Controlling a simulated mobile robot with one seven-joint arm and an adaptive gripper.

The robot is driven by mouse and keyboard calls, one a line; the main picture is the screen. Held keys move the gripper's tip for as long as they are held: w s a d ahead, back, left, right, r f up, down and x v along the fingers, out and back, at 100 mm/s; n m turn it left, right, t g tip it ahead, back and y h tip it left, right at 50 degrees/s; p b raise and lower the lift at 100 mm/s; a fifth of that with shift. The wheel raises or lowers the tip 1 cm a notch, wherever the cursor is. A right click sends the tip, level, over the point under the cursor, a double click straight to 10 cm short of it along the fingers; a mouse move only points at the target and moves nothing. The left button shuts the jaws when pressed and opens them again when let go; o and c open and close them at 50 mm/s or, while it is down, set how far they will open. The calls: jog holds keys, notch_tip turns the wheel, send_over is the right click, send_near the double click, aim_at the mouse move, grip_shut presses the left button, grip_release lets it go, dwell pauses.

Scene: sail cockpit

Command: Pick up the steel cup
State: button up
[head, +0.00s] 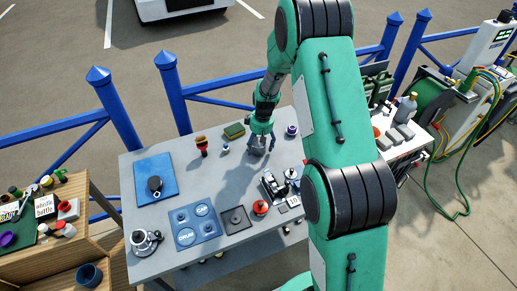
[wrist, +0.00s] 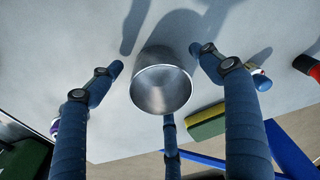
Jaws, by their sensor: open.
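The steel cup (wrist: 162,82) is a round grey metal cup on the grey table, its open mouth showing in the middle of the wrist view. In the head view the cup (head: 257,151) is partly hidden beneath my gripper (head: 260,139), near the back of the table. In the wrist view my gripper (wrist: 156,62) is open, with its blue fingers spread around the cup. One finger is to the left, one to the right, and a third shows below the cup. Gaps show between the left and right fingers and the cup; whether the third touches it I cannot tell.
A green and yellow sponge (head: 234,131), a small blue item (head: 225,148) and a red-and-black object (head: 202,146) stand left of the cup. A purple item (head: 291,130) is to the right. A blue tray (head: 207,238) and a black plate (head: 236,219) lie nearer the front.

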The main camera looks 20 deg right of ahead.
jog(key=shift+c, duration=0.3)
jog(key=c, duration=1.5)
jog(key=shift+r, duration=0.1)
jog(key=shift+c, duration=0.2)
notch_tip(320, 180, up, 10)
jog(key=p, duration=0.1)
